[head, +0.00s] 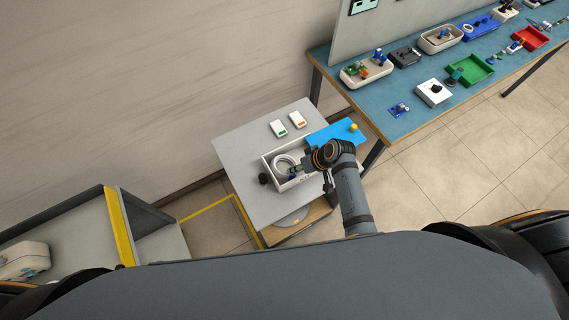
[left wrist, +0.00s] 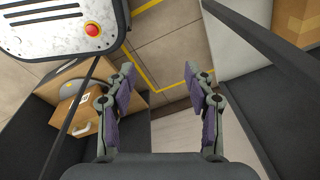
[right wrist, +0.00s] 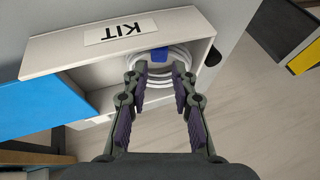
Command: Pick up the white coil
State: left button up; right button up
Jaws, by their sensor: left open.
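The white coil (head: 284,163) lies in a white open box (head: 267,159) on a grey table. In the right wrist view, the coil (right wrist: 160,82) has a blue band (right wrist: 160,55) and the box wall carries a KIT label (right wrist: 120,32). My right gripper (head: 300,169) is at the box, over the coil's right side in the head view. In the right wrist view, its fingers (right wrist: 160,64) stand apart, with the coil showing between and beyond them. I cannot tell whether they touch it. My left gripper (left wrist: 159,70) is open and empty, seen only in the left wrist view.
A blue bench (head: 395,120) with several trays stands at the right. A cart with a yellow edge (head: 119,227) is at the left.

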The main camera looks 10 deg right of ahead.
jog(key=shift+p+x, duration=0.3)
jog(key=shift+x, duration=2.7)
jog(key=shift+s+d, duration=0.1)
jog(key=shift+c, duration=0.5)
grip_shut()
